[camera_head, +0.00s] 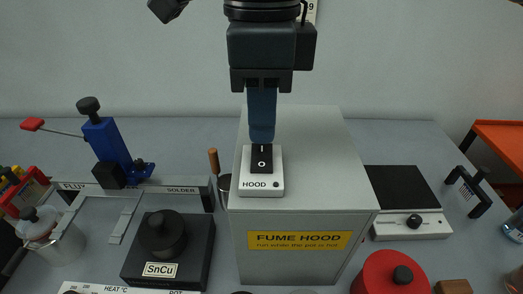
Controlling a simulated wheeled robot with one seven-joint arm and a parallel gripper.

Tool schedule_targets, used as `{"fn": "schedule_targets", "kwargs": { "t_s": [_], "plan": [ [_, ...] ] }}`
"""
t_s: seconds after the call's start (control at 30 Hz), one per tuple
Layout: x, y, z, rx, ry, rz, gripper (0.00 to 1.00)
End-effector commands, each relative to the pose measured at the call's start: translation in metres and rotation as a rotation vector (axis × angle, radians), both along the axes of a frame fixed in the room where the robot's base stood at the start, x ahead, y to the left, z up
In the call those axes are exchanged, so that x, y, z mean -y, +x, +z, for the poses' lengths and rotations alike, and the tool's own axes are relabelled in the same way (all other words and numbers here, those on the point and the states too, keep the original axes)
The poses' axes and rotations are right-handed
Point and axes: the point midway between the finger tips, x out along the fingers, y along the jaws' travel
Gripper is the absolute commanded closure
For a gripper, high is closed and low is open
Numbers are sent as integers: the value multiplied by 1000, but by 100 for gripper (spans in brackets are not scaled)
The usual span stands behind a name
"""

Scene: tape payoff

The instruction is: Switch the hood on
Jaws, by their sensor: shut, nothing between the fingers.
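The fume hood (330,170) is a grey box with a yellow "FUME HOOD" label on its front. The hood switch (262,184) is a white block marked "HOOD" on top of the box. It has a black rocker (261,161) marked "I" at the far end and "O" at the near end, and a small dark lamp (276,184). My gripper (262,139) points down with its blue fingers together and empty. The fingertips are at the far "I" end of the rocker; I cannot tell whether they touch it.
A black SnCu pot (130,262) stands front left, with a blue clamp-like device (104,145) behind it. A hot plate (399,190) stands right of the hood, and a red round lid (375,284) lies front right. The table behind is clear.

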Motion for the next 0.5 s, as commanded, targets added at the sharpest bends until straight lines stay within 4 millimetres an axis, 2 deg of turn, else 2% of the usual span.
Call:
{"fn": "schedule_targets", "kwargs": {
  "t_s": [0.5],
  "plan": [
    [0, 0, -8, 0, 0, 0, 100]
  ]
}}
